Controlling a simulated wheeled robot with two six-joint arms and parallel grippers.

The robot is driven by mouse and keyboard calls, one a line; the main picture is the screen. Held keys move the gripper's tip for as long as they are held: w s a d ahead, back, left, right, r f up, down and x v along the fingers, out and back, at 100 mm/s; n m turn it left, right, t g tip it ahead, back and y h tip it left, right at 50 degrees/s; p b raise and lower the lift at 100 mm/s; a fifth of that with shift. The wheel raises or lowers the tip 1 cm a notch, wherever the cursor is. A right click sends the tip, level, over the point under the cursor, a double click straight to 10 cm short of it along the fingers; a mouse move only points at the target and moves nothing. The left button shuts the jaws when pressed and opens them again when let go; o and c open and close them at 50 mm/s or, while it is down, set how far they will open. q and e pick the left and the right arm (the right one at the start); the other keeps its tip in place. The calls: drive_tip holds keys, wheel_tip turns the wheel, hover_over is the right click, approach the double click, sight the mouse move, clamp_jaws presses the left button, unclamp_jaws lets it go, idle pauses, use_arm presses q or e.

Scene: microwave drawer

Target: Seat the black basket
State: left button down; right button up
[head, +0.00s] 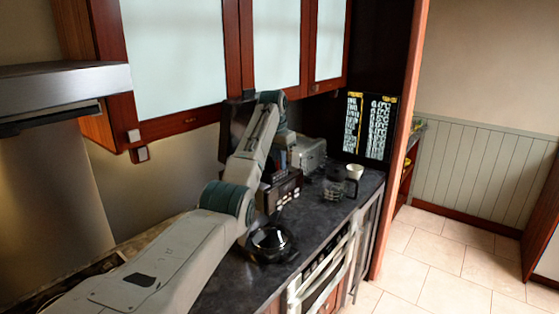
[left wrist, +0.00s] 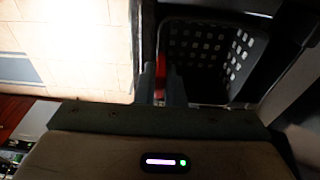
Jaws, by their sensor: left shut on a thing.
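The black basket (left wrist: 210,62), with rows of square holes, fills the upper right of the left wrist view. My left gripper (left wrist: 163,88) is at the basket's left side, shut on what looks like its handle, with a red part (left wrist: 160,72) at the fingers. Whether the basket touches the machine cannot be told. My right gripper is not in view.
On the dark counter (head: 225,285) stand a black-lidded pot (head: 270,242) in front, a silver toaster (head: 308,152) behind, a glass jug (head: 333,188) and a white cup (head: 355,172). Wall cabinets (head: 275,45) hang above my arm. An oven (head: 322,275) is below.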

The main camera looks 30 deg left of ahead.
use_arm(q)
drive_tip(key=shift+f+b, duration=0.35)
drive_tip(key=shift+f, duration=1.15)
drive_tip(key=c, duration=1.5)
unclamp_jaws()
drive_tip(key=shift+o, duration=0.2)
drive_tip(key=shift+r, duration=0.1)
drive_tip(key=shift+r+b, duration=0.3)
drive_tip(key=shift+b, duration=0.05)
wheel_tip(320, 180, up, 10)
drive_tip(key=s+b, duration=0.1)
drive_tip(key=b, duration=0.2)
drive_tip(key=shift+s+a, duration=0.15)
drive_tip(key=shift+s, duration=0.15)
drive_tip(key=shift+f, duration=0.1)
